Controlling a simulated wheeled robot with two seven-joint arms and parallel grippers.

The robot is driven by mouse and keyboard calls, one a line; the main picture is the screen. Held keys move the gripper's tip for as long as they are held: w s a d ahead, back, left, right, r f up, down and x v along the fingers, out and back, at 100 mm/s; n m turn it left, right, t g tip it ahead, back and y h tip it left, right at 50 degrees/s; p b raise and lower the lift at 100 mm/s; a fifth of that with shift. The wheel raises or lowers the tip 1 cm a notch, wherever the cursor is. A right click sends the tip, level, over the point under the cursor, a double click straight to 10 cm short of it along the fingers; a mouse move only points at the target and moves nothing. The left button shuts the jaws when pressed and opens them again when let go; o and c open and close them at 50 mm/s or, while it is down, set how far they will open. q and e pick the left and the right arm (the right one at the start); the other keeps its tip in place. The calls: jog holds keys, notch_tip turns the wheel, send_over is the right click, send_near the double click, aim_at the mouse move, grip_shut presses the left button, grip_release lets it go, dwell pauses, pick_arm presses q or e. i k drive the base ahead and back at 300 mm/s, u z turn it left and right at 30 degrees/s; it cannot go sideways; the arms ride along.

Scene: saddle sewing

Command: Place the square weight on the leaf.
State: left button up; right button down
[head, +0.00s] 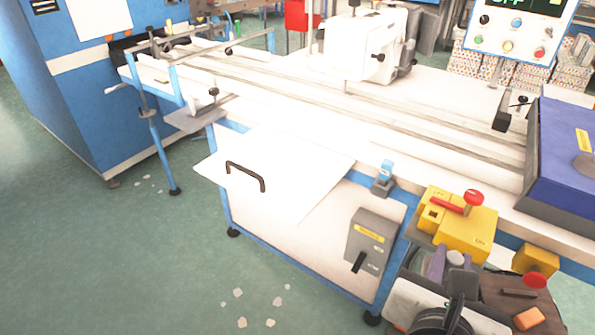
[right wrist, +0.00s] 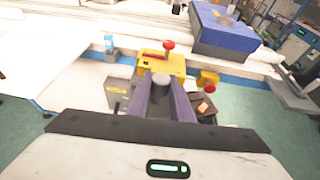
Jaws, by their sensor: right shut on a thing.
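My right gripper (head: 450,265), with purple fingers, is at the lower right of the head view, low in front of the yellow box. It is shut on a grey piece with a rounded top (head: 456,258), taken as the square weight; it also shows between the fingers in the right wrist view (right wrist: 160,79). Its lower part is hidden, so I cannot tell whether it is square. The leaf (head: 300,185) is a flat white panel jutting from the bench front, with a black handle. The gripper is apart from it, to its right. My left gripper is not in view.
A yellow box (head: 467,226) with a red lever is close to my right gripper. A grey switch box (head: 372,240), a small blue clamp (head: 384,177) and a brown board (head: 508,296) with an orange block (head: 528,318) are nearby. The leaf's surface looks clear apart from its handle.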

aim_at(281, 157)
jog(key=u, duration=0.3)
jog(key=i, duration=1)
jog(key=z, duration=0.15)
